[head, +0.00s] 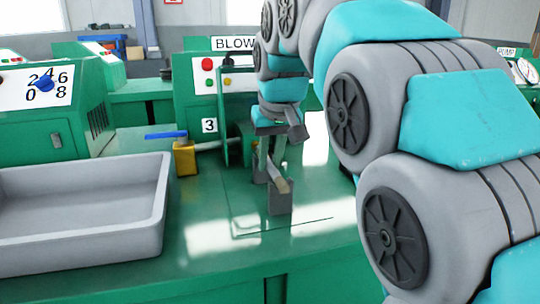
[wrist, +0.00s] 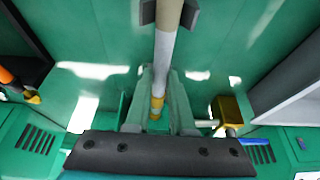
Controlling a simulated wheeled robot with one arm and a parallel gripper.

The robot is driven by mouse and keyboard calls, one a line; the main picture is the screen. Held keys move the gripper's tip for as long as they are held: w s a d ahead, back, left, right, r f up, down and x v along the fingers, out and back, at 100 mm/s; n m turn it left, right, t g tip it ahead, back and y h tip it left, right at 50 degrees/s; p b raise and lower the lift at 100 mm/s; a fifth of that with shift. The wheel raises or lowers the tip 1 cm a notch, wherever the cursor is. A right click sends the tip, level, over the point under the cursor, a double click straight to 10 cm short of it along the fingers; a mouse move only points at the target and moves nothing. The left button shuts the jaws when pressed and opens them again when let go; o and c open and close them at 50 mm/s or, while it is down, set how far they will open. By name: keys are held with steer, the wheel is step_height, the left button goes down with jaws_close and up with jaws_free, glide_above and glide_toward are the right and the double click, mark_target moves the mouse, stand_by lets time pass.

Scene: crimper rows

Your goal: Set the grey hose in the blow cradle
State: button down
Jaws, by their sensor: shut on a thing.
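My gripper (head: 270,160) is shut on the grey hose (head: 279,184), low over the green bench in front of the BLOW station. In the wrist view the hose (wrist: 163,55) runs between the two fingers (wrist: 160,88), with a yellow band near its lower end. The blow cradle's near grey post (head: 280,202) stands under the hose's near end. In the wrist view the hose passes between the two grey prongs of that support (wrist: 148,12). I cannot tell whether it rests on the bottom of the slot. The far support is mostly hidden by my gripper.
A grey tray (head: 160,215) stands empty at the left on the bench. A yellow valve (head: 185,160) with a blue lever sits beside the BLOW panel (head: 208,88). A dial cabinet (head: 50,115) is at the far left. The bench in front of the cradle is clear.

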steer(key=c, duration=0.7)
jaws_free()
steer(key=shift+r, duration=0.1)
steer(key=shift+v, duration=3.85)
